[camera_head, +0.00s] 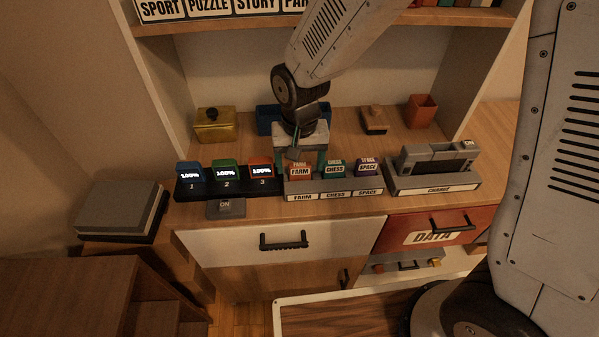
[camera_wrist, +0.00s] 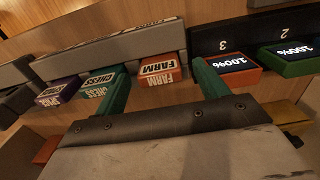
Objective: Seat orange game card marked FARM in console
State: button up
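The orange FARM card (camera_head: 300,172) stands upright in the left slot of a grey rack (camera_head: 333,194), above its FARM label. My gripper (camera_head: 307,160) points down at the rack from behind. In the wrist view its two green fingers (camera_wrist: 160,82) are apart, one on each side of the FARM card (camera_wrist: 160,70), with small gaps showing. The teal CHESS card (camera_head: 334,168) and purple SPACE card (camera_head: 367,167) stand in the same rack to the right. A grey slotted device (camera_head: 437,158), possibly the console, stands on a labelled base at the right.
A small ON block (camera_head: 226,208) is in front. Behind are a gold box (camera_head: 215,125), a blue bin (camera_head: 267,120), a wooden stamp-like block (camera_head: 374,119) and an orange cup (camera_head: 421,111). A shelf (camera_head: 240,24) is overhead.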

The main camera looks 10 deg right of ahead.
jog(key=c, duration=1)
jog(key=shift+r, duration=0.15)
